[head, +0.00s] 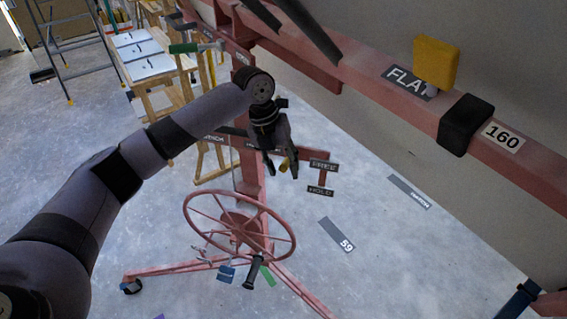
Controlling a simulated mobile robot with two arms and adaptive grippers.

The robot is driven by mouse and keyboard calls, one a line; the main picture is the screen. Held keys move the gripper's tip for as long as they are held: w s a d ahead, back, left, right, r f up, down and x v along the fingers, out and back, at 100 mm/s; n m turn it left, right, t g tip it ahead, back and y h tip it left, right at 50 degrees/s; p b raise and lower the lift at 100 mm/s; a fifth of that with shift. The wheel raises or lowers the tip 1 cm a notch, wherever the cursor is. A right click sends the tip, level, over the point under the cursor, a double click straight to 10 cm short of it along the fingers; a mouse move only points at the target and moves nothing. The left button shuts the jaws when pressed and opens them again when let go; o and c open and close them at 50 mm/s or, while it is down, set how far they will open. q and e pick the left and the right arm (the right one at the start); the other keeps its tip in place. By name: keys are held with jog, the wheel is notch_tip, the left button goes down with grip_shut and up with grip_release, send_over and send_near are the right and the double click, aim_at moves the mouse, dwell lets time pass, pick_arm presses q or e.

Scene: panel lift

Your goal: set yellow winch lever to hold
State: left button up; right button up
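The yellow winch lever (284,164) shows as a small yellow end on the red panel lift, above the handwheel. My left gripper (281,168) is over it from above, with its dark fingers apart on either side of the yellow end. I cannot tell whether the fingers touch it. Most of the lever is hidden behind the gripper. To its right is a red bracket with a HOLD plate (320,191) at the bottom and another plate (323,166) above, whose word is hard to read. My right gripper is not in view.
The red handwheel (240,226) with a black crank handle (255,271) stands below the gripper. A red beam with a yellow block (436,63) and a black sleeve (465,124) crosses the upper right. A wooden stand (150,63) and a ladder are behind left.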

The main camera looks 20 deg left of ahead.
pick_arm(q)
jog(key=shift+d+f, duration=0.1)
jog(key=shift+f, duration=0.45)
grip_shut()
dwell(0.5)
